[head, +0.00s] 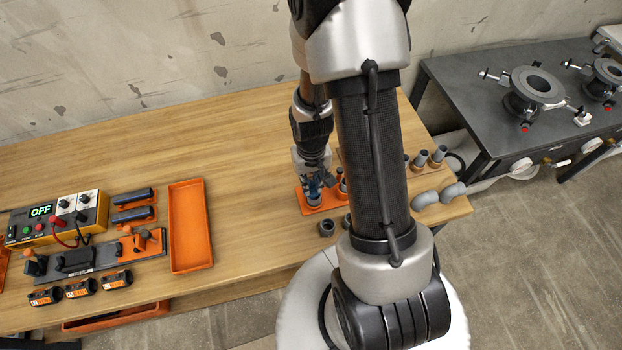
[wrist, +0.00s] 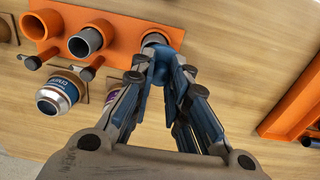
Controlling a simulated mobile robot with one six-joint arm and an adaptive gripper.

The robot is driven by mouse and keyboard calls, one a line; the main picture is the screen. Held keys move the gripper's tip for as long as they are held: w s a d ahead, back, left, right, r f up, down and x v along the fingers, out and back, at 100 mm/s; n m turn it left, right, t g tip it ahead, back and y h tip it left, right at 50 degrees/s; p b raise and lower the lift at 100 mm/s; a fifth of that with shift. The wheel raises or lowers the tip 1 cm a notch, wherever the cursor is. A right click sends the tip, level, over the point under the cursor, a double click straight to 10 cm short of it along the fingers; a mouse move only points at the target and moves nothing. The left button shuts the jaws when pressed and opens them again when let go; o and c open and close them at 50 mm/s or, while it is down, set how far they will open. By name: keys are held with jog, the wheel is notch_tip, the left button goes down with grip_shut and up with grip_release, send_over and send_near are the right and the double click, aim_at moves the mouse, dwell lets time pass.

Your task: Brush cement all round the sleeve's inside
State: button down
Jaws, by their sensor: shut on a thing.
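An orange holder (wrist: 118,28) in the wrist view carries grey sleeves. One open grey sleeve (wrist: 85,42) stands in its middle. Another grey sleeve (wrist: 153,38) is at its right end, partly hidden by my gripper. My gripper (wrist: 160,70) is shut on a blue round-ended piece (wrist: 158,52), possibly the brush, at that right sleeve. I cannot tell how deep it sits, and its bristles are hidden. A cement can (wrist: 57,94) with a blue and white label stands beside the holder. In the head view my gripper (head: 314,187) is over the orange holder (head: 311,208).
A second can with a purple label (wrist: 112,97) is partly behind my gripper. An empty orange tray (head: 190,228) lies to the left in the head view. Grey elbows (head: 426,200) lie at the table's right. Open wood lies between tray and holder.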

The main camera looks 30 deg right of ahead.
jog(key=shift+s+d, duration=0.15)
jog(key=shift+s, duration=0.1)
dwell(0.6)
jog(key=shift+s+d, duration=0.1)
jog(key=shift+d, duration=0.3)
dwell(0.4)
jog(key=shift+d, duration=0.25)
dwell(0.6)
jog(key=shift+w+d+b, duration=0.1)
jog(key=shift+w+b, duration=0.25)
jog(key=shift+w, duration=0.15)
jog(key=shift+a, duration=0.2)
dwell(0.5)
jog(key=shift+r+p, duration=2.1)
jog(key=shift+r, duration=0.7)
